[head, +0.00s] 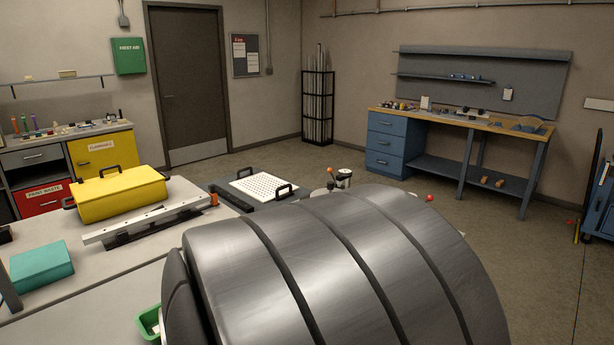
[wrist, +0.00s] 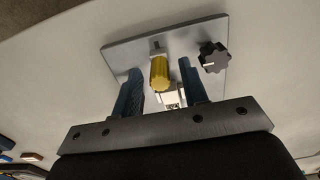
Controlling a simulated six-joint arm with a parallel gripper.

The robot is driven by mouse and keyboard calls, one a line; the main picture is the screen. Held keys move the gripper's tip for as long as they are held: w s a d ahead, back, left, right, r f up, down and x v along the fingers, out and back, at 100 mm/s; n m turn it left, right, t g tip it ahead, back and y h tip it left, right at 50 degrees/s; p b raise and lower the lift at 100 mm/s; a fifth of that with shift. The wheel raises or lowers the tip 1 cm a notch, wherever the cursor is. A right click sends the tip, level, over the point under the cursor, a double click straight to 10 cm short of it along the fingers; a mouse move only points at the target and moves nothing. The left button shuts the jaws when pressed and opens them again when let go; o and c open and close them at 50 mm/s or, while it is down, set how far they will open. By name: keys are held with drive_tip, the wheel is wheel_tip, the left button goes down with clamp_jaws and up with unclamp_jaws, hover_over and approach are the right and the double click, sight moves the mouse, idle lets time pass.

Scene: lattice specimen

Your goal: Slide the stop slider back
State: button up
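In the wrist view, a grey metal plate (wrist: 122,55) lies on the pale bench. It carries a ribbed yellow knob (wrist: 160,73), a black star-shaped knob (wrist: 214,57) to its right and a small pale metal block (wrist: 173,97) close to the yellow knob. I cannot tell for sure which part is the stop slider. My gripper (wrist: 159,69) is open, its two blue fingers apart on either side of the yellow knob, with a gap visible on each side. In the head view, my own grey arm hides the gripper and the plate.
In the head view, the bench holds a yellow box (head: 120,197) with black handles, a long metal rail (head: 160,219), a teal box (head: 41,266), a perforated white plate (head: 263,186) and a green bin (head: 150,323). Bare bench shows between the teal box and the rail.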

drive_tip(key=shift+r, duration=0.1)
drive_tip(key=shift+r, duration=2.65)
